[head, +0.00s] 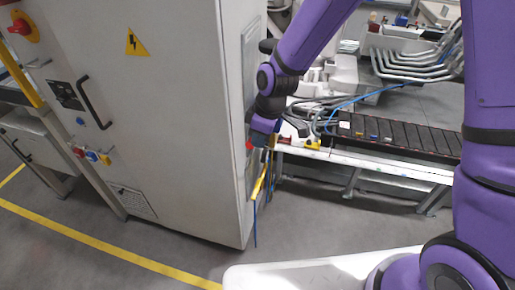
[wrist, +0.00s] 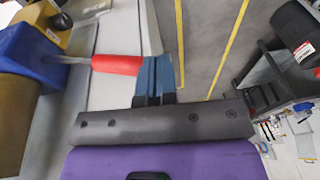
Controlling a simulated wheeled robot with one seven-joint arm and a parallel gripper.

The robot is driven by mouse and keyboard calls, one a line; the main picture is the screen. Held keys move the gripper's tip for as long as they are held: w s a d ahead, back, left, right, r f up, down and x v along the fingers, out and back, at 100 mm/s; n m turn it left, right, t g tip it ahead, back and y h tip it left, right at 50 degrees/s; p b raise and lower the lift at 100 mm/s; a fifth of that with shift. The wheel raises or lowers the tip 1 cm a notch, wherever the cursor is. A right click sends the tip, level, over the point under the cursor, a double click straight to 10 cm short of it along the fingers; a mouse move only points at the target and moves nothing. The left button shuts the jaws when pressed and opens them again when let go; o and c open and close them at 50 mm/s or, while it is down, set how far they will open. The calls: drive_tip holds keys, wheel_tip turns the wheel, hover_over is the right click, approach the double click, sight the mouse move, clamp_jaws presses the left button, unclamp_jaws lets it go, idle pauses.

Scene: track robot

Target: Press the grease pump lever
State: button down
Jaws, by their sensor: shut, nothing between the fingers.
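The grease pump's lever has a red grip (wrist: 117,65) on a thin metal rod, which runs left into a blue pump body (wrist: 35,50) in the wrist view. My gripper (wrist: 157,62) has its blue fingers together with nothing between them. The free end of the red grip lies right beside the fingers; I cannot tell whether they touch. In the head view, my gripper (head: 268,140) is low beside the right side of the grey cabinet. A small red part (head: 249,146) shows there, probably the lever grip; the rest of the pump is mostly hidden.
The grey cabinet (head: 170,150) stands close to the left of my arm. A yellow bar (head: 258,186) and a blue cable (head: 255,225) hang by its edge. A low bench (head: 370,165) with a black rack (head: 400,135) is to the right. Grey floor lies below.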

drive_tip(key=r, duration=0.1)
drive_tip(key=s+r, duration=0.1)
drive_tip(key=r, duration=0.1)
drive_tip(key=shift+d+r, duration=0.15)
drive_tip(key=shift+w, duration=0.1)
idle(1.3)
drive_tip(key=s+d+r+m+t+h, duration=0.1)
drive_tip(key=s+d+r+m+t, duration=0.15)
drive_tip(key=d+r, duration=0.55)
drive_tip(key=s+d+r+m+t+h, duration=0.1)
drive_tip(key=s+d+r+m, duration=0.25)
drive_tip(key=d+r, duration=0.45)
drive_tip(key=s+d+r+m+t, duration=0.2)
drive_tip(key=s+d+r+m, duration=0.6)
drive_tip(key=s, duration=0.5)
drive_tip(key=shift+s+d+r+h, duration=0.3)
drive_tip(key=shift+s+d+r, duration=0.1)
drive_tip(key=shift+d+r, duration=0.45)
